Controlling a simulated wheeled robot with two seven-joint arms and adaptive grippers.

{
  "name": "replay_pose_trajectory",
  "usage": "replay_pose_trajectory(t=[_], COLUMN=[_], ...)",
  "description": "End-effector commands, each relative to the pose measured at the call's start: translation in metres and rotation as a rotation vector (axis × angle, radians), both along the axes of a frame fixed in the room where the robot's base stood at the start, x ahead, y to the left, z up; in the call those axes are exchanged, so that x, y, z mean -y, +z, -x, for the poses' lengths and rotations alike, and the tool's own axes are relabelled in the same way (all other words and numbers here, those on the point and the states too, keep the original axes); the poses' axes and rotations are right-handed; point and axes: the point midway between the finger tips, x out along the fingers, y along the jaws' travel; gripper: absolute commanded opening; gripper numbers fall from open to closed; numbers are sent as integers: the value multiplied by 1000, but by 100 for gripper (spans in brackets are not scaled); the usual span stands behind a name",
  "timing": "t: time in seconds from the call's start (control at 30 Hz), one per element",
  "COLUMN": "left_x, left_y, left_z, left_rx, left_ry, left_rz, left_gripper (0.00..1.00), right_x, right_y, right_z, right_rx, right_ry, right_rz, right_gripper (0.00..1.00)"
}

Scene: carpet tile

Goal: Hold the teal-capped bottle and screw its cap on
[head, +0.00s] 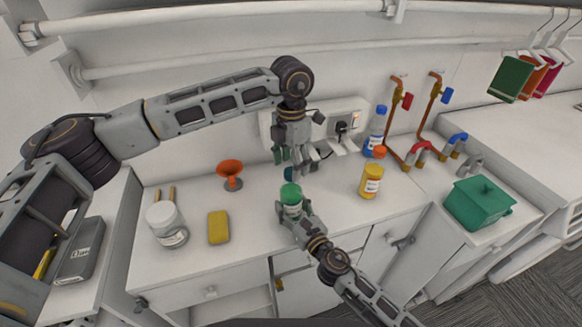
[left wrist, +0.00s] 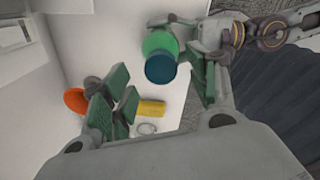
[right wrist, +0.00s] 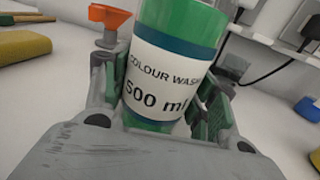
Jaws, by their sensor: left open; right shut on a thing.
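The bottle (head: 291,208) has green contents and a white label reading "COLOUR WASH 500 ml", which shows in the right wrist view (right wrist: 165,80). It stands about upright at the counter's front. My right gripper (head: 291,212) is shut around its body. The dark teal cap (head: 289,174) shows just above the bottle's green shoulder. In the left wrist view the cap (left wrist: 161,72) overlaps the bottle (left wrist: 160,42). I cannot tell whether it is seated on the neck. My left gripper (head: 294,160) is open above, its fingers on either side of the cap, with no clear contact.
An orange funnel (head: 230,172), a yellow sponge (head: 218,228) and a white-lidded jar (head: 167,224) stand to the left. A yellow bottle (head: 371,180) and a blue-capped bottle (head: 376,130) stand to the right. A wall socket with a plug (head: 342,130) is behind my left gripper.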

Motion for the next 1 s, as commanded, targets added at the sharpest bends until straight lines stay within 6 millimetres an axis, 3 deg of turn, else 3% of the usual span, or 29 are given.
replay_pose_trajectory(t=[0.6, 1.0], left_x=[0, 0], left_y=[86, 98], left_z=[-1, 0], left_rx=[1, -1], left_ry=[0, 0], left_rz=[1, 0], left_gripper=[59, 59], right_x=[0, 0], right_y=[0, 0], right_z=[0, 0], right_rx=[0, 0], right_ry=[0, 0], right_rz=[-1, -1], right_gripper=[0, 0])
